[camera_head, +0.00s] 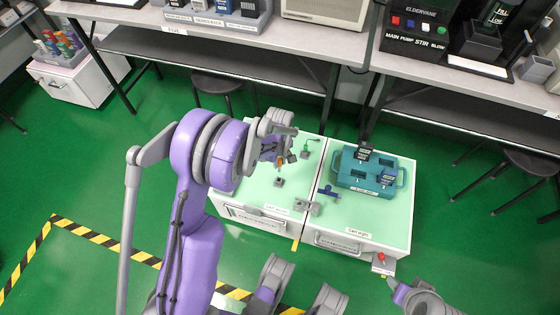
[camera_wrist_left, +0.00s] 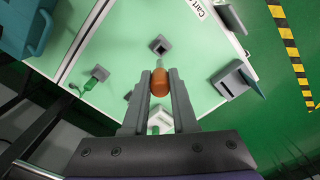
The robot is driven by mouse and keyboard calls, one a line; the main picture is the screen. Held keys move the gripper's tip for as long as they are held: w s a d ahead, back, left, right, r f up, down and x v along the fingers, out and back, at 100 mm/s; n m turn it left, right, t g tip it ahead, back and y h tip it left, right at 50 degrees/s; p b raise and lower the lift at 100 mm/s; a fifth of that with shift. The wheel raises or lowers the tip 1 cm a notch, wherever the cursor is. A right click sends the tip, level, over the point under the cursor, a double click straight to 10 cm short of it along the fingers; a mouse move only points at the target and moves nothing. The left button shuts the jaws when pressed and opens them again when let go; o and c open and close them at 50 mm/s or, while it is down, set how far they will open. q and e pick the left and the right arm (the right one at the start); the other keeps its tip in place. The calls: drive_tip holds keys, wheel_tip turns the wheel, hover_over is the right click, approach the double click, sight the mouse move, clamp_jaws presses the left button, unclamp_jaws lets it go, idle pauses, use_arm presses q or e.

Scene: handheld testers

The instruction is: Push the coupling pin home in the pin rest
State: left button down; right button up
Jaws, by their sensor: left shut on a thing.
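My left gripper (camera_head: 279,160) is shut on the coupling pin's orange grip (camera_wrist_left: 160,82), above the left cart. The pin's thin shaft points from the grip toward a small grey block with a dark square opening (camera_wrist_left: 160,45), seemingly the pin rest. This block also shows on the left cart in the head view (camera_head: 279,182). The pin tip looks apart from the block in the wrist view, but I cannot judge the height. Parts of my right arm show at the bottom right of the head view; its fingers do not show.
A green hooked part in a grey block (camera_head: 307,152) stands behind. A grey bracket (camera_head: 307,207) sits near the left cart's right edge. On the right cart are a blue T-shaped piece (camera_head: 329,191) and a teal tray (camera_head: 346,166) with dark testers. Benches stand behind.

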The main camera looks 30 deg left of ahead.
use_arm(q)
drive_tip(key=shift+s+a+f, duration=0.1)
drive_tip(key=shift+f, duration=0.05)
drive_tip(key=shift+f+b, duration=1.95)
drive_tip(key=shift+f, duration=0.3)
drive_tip(key=shift+f+b, duration=0.75)
drive_tip(key=shift+f, duration=0.55)
drive_tip(key=shift+f, duration=0.9)
drive_tip(key=c, duration=0.6)
unclamp_jaws()
